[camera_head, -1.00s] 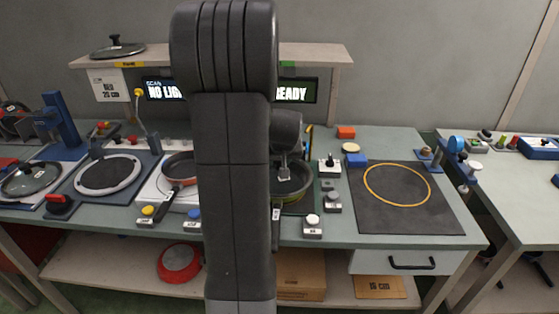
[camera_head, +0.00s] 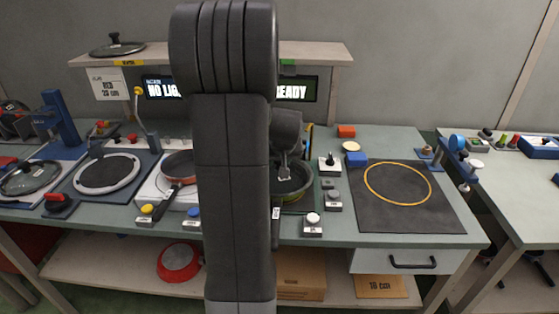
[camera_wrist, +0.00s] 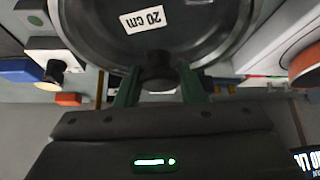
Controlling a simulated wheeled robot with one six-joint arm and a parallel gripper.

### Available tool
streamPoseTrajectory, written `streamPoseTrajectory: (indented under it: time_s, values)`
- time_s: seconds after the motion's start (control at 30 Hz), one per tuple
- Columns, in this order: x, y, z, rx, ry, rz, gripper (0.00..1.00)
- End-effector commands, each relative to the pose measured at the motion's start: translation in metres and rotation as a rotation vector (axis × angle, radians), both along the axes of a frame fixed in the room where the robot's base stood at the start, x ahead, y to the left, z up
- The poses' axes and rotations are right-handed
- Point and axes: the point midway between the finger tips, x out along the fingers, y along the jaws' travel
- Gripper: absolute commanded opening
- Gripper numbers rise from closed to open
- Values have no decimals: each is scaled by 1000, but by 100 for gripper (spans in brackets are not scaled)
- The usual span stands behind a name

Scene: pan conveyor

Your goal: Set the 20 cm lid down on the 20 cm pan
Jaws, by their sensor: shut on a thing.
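My gripper (camera_wrist: 155,90) is shut on the dark knob (camera_wrist: 158,72) of a glass lid (camera_wrist: 205,45) with a "20 cm" label in the wrist view. In the head view my arm hides much of this spot. The green-rimmed pan (camera_head: 301,200) is right of my arm, with its handle toward the front edge. The lid (camera_head: 290,184) shows as a dark disc over the pan, below my gripper (camera_head: 285,173). Whether the lid touches the pan rim all round cannot be told.
Another lid (camera_head: 117,49) lies on the upper shelf. An orange pan (camera_head: 180,165) stands left of my arm. Button boxes (camera_head: 312,225) and a blue block (camera_head: 356,160) are right of the green-rimmed pan. The dark mat (camera_head: 400,215) with a yellow ring is clear.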

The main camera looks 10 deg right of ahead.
Motion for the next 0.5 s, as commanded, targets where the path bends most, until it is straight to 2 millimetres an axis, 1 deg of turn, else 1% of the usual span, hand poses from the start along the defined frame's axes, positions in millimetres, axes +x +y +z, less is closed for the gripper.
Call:
streamPoseTrajectory:
  time_s: [0.3,0.33,0.43,0.5]
  values:
    - [0,0,1,0,-2,0,0]
    - [1,0,1,0,-2,0,39]
    - [0,0,1,0,-2,0,59]
    - [0,0,1,0,-1,0,61]
